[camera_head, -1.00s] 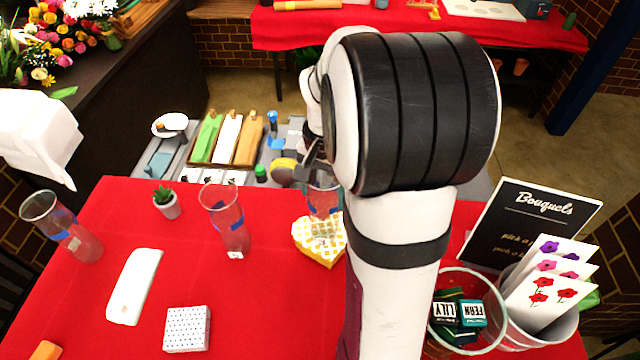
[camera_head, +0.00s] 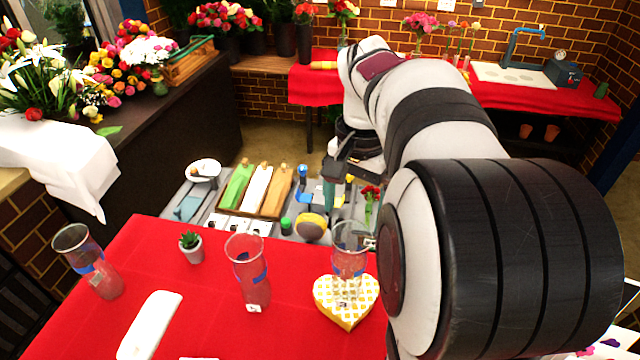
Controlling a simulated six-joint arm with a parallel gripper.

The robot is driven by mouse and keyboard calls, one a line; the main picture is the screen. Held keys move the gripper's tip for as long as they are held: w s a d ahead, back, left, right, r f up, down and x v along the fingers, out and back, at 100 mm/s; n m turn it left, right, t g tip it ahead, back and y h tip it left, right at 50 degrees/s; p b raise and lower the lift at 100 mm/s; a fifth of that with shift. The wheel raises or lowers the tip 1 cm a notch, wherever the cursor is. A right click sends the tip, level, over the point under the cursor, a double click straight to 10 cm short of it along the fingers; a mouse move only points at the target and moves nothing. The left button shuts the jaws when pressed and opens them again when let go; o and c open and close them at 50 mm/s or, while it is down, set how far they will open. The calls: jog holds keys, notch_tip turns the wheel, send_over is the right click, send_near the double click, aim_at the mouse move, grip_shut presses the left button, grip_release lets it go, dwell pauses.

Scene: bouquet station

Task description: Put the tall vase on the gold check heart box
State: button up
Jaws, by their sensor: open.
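A clear tall vase (camera_head: 349,262) with a blue band stands upright on the gold check heart box (camera_head: 355,312), on the red table. The box is heart-shaped, with a yellow and white check lid. My gripper (camera_head: 343,172) is open and empty, beyond and above the vase in the picture and apart from it. Its fingertips are small and partly lost against the grey bench behind. My own arm covers the area right of the box.
Two similar clear vases stand on the red table, one left of the box (camera_head: 248,275) and one at the far left (camera_head: 90,262). A small potted succulent (camera_head: 191,247) and a white case (camera_head: 150,325) are also there.

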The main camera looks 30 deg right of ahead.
jog(key=s+a+f+n+y, duration=0.1)
jog(key=s+a+f+n, duration=0.2)
jog(key=s+a, duration=0.5)
jog(key=s+a+f+n, duration=0.4)
jog(key=s+a, duration=0.4)
jog(key=a, duration=0.6)
jog(key=shift+f+n+y, duration=0.2)
jog(key=shift+n+y, duration=0.2)
